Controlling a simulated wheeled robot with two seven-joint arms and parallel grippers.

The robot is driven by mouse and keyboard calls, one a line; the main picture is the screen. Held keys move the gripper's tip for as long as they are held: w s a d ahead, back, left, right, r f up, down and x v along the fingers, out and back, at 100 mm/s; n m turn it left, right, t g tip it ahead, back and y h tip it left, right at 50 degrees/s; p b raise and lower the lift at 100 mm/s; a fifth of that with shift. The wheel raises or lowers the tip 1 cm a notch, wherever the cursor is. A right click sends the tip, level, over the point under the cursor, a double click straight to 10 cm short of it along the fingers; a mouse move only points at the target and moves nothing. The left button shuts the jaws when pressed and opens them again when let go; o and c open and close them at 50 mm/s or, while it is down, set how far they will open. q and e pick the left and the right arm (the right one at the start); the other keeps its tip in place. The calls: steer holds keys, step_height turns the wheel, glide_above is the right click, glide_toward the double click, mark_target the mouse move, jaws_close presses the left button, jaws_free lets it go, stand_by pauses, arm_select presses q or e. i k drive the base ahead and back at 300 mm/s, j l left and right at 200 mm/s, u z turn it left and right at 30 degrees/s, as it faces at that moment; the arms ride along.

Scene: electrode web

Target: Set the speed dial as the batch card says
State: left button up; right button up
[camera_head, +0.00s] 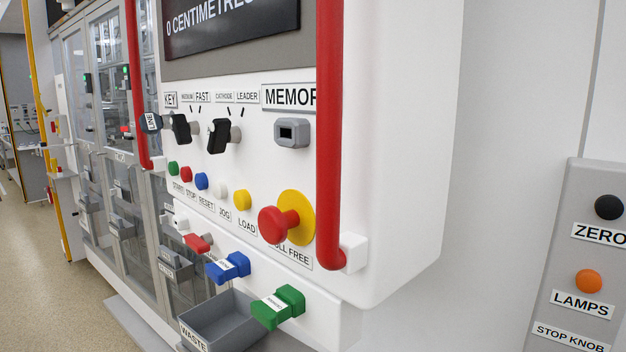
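A black dial (181,128) sits on the white control panel, below small labels, one of which reads FAST (203,97). The label to its left is small and seems to read MEDIUM. Which mark the dial points at I cannot tell for sure. A second black dial (219,136) is to its right, under the labels CATHODE and LEADER (247,97). I see no batch card that I can make out. Neither of my grippers is in view.
Red vertical handrails (329,130) stand out in front of the panel. A dark screen (230,28) is above. A red mushroom button (275,224), small coloured buttons, coloured plugs and a grey waste bin (220,315) are below. A grey button box (575,260) is at right.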

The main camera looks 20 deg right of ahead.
mark_target(183, 130)
steer(key=k+j+z, duration=0.1)
steer(key=k, duration=0.4)
steer(key=j+z, duration=0.1)
steer(key=z, duration=2.1)
steer(key=k+j+u, duration=0.2)
steer(key=u, duration=1.8)
